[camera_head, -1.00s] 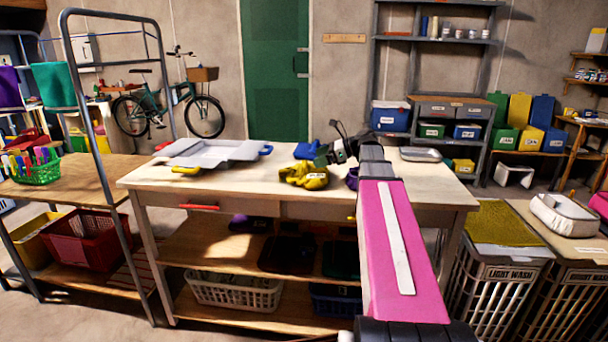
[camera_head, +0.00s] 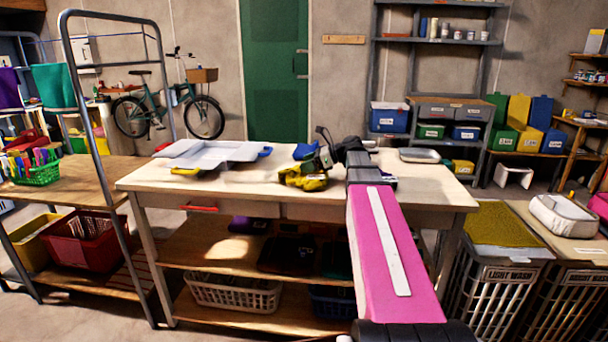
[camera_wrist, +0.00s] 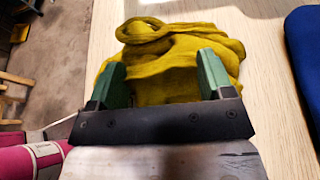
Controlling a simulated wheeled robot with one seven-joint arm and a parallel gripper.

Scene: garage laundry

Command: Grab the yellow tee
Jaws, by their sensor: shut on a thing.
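The yellow tee (camera_head: 304,180) is a crumpled bundle on the pale worktop, near the middle of the table in the head view. It also fills the upper middle of the wrist view (camera_wrist: 172,52), with a rolled loop at its top. My gripper (camera_wrist: 158,76) has its two green fingers down at the tee, set apart with yellow cloth between them. It is shut on that cloth. In the head view, my gripper (camera_head: 318,162) is over the tee and hides part of it.
A blue folded cloth (camera_head: 306,150) lies just behind the tee and shows at the right of the wrist view (camera_wrist: 305,60). A grey tray-like item (camera_head: 215,153) sits on the left of the worktop (camera_head: 150,178). A metal tray (camera_head: 420,155) is at the back right.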

